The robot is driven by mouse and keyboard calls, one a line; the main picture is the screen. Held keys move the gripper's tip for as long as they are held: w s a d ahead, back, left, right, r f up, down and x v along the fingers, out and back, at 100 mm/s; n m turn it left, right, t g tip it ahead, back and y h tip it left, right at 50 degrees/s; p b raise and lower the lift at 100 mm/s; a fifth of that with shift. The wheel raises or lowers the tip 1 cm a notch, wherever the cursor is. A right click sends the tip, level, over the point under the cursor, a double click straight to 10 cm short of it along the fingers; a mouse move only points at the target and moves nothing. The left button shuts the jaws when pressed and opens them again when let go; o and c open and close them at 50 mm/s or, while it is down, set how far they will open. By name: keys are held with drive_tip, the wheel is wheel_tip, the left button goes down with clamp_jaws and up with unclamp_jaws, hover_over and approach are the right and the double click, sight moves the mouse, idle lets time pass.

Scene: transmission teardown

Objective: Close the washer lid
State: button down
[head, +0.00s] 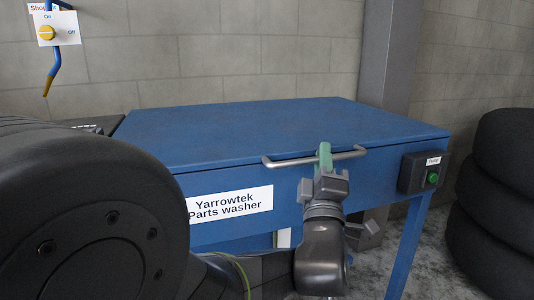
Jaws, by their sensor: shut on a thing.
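The blue parts washer (230,236) stands in front of me with a label on its front. Its flat blue lid (250,125) lies level over the body, and only a thin dark line shows between lid and body. A grey bar handle (284,161) runs along the lid's front edge. My gripper (325,158) is at the handle, shut on it near its middle. The green fingers hide part of the bar.
A dark box with a green button (432,178) is fixed to the washer's front at right. Black tires (500,200) are stacked at far right. A wall switch (47,33) and a blue hose (52,70) hang at upper left. My arm hides the lower left.

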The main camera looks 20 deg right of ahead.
drive_tip(key=shift+f, duration=0.8)
drive_tip(key=c, duration=1.5)
unclamp_jaws()
drive_tip(key=shift+o, duration=0.2)
drive_tip(key=shift+r, duration=0.1)
drive_tip(key=shift+r, duration=0.15)
